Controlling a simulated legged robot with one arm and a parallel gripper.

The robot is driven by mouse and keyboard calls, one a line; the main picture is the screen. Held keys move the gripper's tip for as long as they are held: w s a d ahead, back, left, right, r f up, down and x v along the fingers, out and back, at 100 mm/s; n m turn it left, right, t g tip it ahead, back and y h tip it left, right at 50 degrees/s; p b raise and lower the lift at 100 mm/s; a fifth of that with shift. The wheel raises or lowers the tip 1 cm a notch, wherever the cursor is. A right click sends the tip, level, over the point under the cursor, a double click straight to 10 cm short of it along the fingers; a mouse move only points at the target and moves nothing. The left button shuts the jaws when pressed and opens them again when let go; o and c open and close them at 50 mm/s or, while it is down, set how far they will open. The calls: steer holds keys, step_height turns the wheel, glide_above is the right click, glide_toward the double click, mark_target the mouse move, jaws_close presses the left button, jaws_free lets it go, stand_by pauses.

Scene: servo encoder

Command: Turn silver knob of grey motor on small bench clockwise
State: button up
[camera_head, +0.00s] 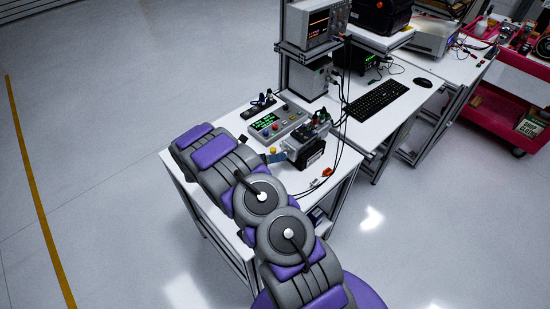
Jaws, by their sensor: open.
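A small bench (228,120) with a white top stands in the middle of the view. A grey device with a black block (311,153) sits near its right side and looks like the motor. A silver knob cannot be made out on it; the face towards my arm is small and partly covered. My grey and purple arm reaches from the lower right across the front of the bench, left of and before the motor.
A pink cart (492,115) stands far right. The left floor is clear.

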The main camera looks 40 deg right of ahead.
steer(key=shift+a, duration=0.1)
steer(key=shift+c, duration=1.3)
steer(key=shift+r+x, duration=0.2)
steer(key=shift+x, duration=0.95)
steer(key=c, duration=0.7)
steer(key=shift+w+a, duration=0.1)
steer(key=shift+a, duration=0.4)
steer(key=shift+c, duration=0.4)
